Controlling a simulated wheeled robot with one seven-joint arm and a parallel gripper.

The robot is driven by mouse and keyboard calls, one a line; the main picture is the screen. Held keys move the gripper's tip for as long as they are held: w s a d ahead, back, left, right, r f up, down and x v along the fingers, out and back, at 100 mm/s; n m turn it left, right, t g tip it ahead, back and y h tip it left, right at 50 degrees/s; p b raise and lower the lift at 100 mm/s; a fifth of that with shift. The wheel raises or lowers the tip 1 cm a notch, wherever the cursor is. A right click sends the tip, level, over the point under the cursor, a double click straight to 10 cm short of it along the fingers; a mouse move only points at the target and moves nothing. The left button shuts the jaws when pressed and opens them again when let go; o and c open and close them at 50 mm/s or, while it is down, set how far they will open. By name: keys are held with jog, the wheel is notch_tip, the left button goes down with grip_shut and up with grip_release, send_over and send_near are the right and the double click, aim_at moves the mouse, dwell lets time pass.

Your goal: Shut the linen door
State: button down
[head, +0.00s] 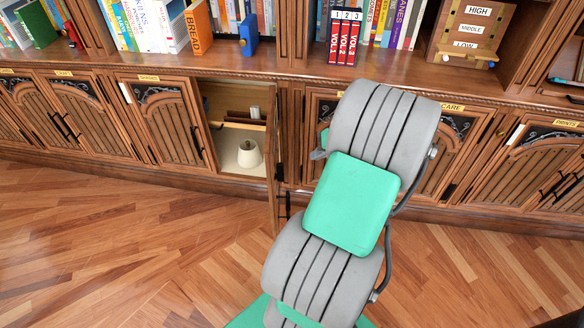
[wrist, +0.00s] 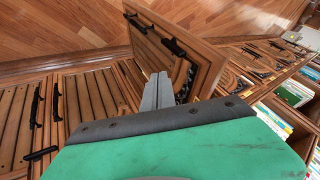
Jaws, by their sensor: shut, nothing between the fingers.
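One wooden cabinet door stands swung out from the cabinet front. In the head view this open door (head: 272,150) shows nearly edge-on, and I cannot read a linen label on it. In the wrist view the open door (wrist: 190,55) shows its framed panel and black hardware. My gripper (wrist: 160,78) is shut and empty, its fingertips close in front of the door panel; I cannot tell whether they touch. In the head view my arm hides most of the gripper.
The open compartment (head: 228,125) holds a white lampshade (head: 248,153) and a rod. The neighbouring door marked SHADES (head: 165,125) is shut. Books and a red three-volume set (head: 345,36) stand on the shelf above. The wooden floor (head: 130,240) at left is clear.

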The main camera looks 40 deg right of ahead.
send_over(281, 174)
jog(key=s+d, duration=0.2)
jog(key=d, duration=0.1)
jog(key=shift+f, duration=4.1)
jog(key=shift+s+a, duration=0.15)
